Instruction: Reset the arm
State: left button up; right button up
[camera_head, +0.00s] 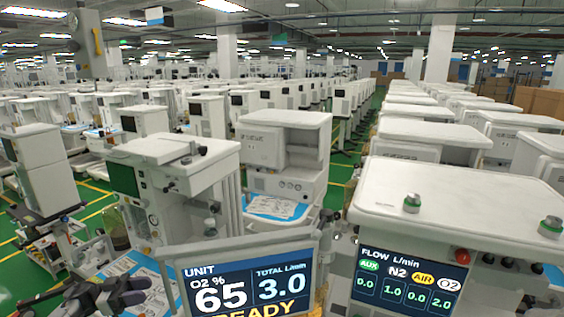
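My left gripper (128,290) is dark and shows low at the left, in front of the pale blue and white work surface of a near cart. Its dark parts overlap, so I cannot tell whether the fingers are apart. I see nothing clearly held in it. My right gripper is not in view.
A display reading O2 65% and 3.0 L/min (250,285) stands close at bottom centre, right of my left gripper. Rows of white carts fill the hall; green floor lanes run between.

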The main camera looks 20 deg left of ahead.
pick_arm(q)
jog(key=s+d+f+n+t+y, duration=0.1)
jog(key=d+f+n+t+y, duration=0.2)
jog(key=d+f+y, duration=0.3)
jog(key=s+d+f+n+t+y, duration=0.2)
jog(key=d+f+t+y, duration=0.1)
jog(key=f+y, duration=0.5)
jog(key=s+d+g+y, duration=0.1)
jog(key=s+g+y, duration=0.2)
jog(key=s, duration=0.7)
jog(key=s+d+f+m+g+y, duration=0.1)
jog(key=s+d+g+y, duration=0.2)
jog(key=s, duration=0.6)
jog(key=s+g+y, duration=0.3)
jog(key=s+g, duration=0.1)
jog(key=s, duration=0.6)
jog(key=s+d+f+n+g+h, duration=0.1)
jog(key=d+f+n+h, duration=0.2)
jog(key=d, duration=0.6)
jog(key=s+d+f+n+h, duration=0.2)
jog(key=d+n+h, duration=0.15)
jog(key=d, duration=0.65)
notch_tip(320, 180, up, 21)
jog(key=p, duration=2.1)
jog(key=shift+a+y, duration=0.35)
jog(key=shift+a, duration=0.1)
jog(key=shift+a, duration=0.1)
